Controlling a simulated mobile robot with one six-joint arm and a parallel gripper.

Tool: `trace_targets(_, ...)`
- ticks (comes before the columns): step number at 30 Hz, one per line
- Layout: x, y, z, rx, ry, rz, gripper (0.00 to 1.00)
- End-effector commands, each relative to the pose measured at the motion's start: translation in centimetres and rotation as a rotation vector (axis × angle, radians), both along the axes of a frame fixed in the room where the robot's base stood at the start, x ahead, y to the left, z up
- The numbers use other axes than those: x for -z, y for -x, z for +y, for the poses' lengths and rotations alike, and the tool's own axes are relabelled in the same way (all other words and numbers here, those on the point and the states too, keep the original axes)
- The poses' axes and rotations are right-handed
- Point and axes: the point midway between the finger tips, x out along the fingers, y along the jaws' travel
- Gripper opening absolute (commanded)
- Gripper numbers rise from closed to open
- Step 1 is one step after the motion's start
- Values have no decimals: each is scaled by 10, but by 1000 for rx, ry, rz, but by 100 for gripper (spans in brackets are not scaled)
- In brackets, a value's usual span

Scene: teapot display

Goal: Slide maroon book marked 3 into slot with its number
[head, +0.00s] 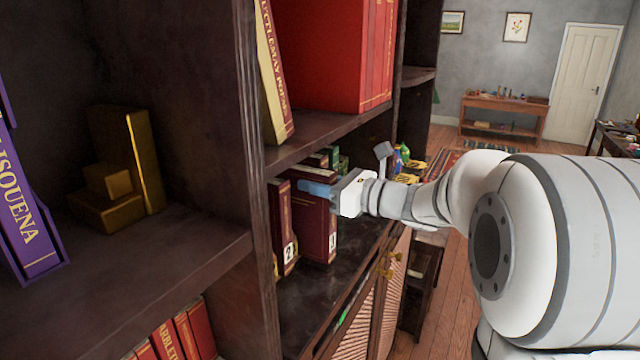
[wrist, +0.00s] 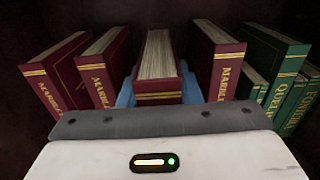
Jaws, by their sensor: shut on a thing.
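The maroon book (head: 316,228) stands upright on the lower shelf, with a small white label near its base that appears to read 3. In the wrist view the maroon book (wrist: 158,84) is in the middle, its pale page edges facing up. My gripper (head: 318,188) is shut on it, with blue fingers on both sides of the book. Another maroon book (head: 283,228), labelled 2, stands to its left. In the wrist view, two maroon books (wrist: 103,66) are on the left and one maroon book (wrist: 218,58) is on the right. The slot itself is hard to make out.
Green books (wrist: 272,65) stand at the right in the wrist view. The dark shelf (head: 335,285) is bare in front of the books. Large red books (head: 335,50) sit on the shelf above. A dark upright panel (head: 262,200) borders the left side.

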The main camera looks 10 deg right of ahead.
Motion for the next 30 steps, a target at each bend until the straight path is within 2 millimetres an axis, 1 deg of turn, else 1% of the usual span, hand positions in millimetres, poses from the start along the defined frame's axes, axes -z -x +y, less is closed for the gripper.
trace_targets(30, -2, -14, 19, -1, -1, -3, 0)
